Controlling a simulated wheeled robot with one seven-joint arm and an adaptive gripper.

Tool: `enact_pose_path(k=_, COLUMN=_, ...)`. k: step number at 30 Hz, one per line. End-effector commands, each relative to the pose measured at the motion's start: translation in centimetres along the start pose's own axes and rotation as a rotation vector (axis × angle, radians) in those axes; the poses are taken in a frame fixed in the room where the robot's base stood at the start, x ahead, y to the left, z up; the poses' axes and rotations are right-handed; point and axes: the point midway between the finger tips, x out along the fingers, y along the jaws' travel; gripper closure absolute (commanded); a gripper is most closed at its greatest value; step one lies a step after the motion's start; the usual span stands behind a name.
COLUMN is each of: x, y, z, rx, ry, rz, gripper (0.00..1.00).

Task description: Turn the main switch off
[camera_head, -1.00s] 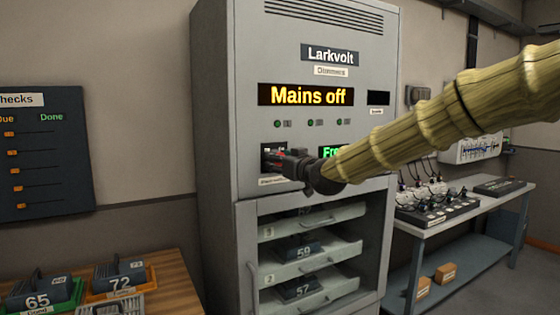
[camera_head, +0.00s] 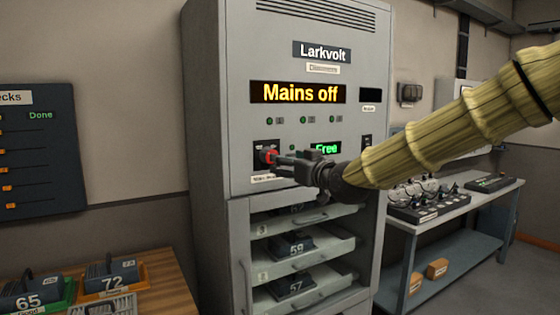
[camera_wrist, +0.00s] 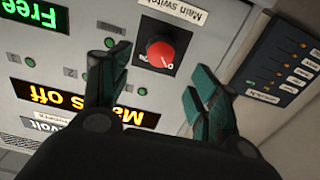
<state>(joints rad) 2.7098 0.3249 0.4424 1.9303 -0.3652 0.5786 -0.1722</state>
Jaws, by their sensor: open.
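The main switch is a red rotary knob (camera_head: 268,157) on a black plate, low on the front of the grey Larkvolt cabinet (camera_head: 215,120). In the wrist view the red knob (camera_wrist: 161,51) shows whole, under a "Main switch" label (camera_wrist: 183,12) that appears upside down. My gripper (camera_head: 280,166) is just right of and slightly below the knob in the head view. In the wrist view its two fingers (camera_wrist: 152,92) are spread apart, with nothing between them and the knob clear of them. The display (camera_head: 298,93) reads "Mains off".
A green "Free" display (camera_head: 326,148) sits right of the switch. Open shelves with numbered modules (camera_head: 294,245) lie below. A bench with plugs and leads (camera_head: 455,195) stands at right, and a wooden table with numbered units (camera_head: 112,275) at lower left.

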Motion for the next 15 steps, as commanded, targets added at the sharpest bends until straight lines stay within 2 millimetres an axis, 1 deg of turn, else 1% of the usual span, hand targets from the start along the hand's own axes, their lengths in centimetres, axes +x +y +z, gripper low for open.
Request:
enact_pose_path(k=1, x=-0.8, y=-0.1, z=0.0, rx=0.0, ry=0.0, rz=-0.001, gripper=0.38)
enact_pose_path(k=3, x=-1.6, y=0.0, z=0.0, rx=0.001, ry=0.0, rz=-0.001, gripper=0.38)
enact_pose_path(k=6, x=-2.4, y=0.0, z=0.0, rx=0.001, ry=0.0, rz=0.0, gripper=0.38)
enact_pose_path(k=10, x=-3.0, y=0.0, z=0.1, rx=0.0, ry=-0.002, rz=-0.001, gripper=0.38)
enact_pose_path(k=15, x=-3.1, y=0.0, z=0.1, rx=0.0, ry=-0.001, rz=-0.001, gripper=0.38)
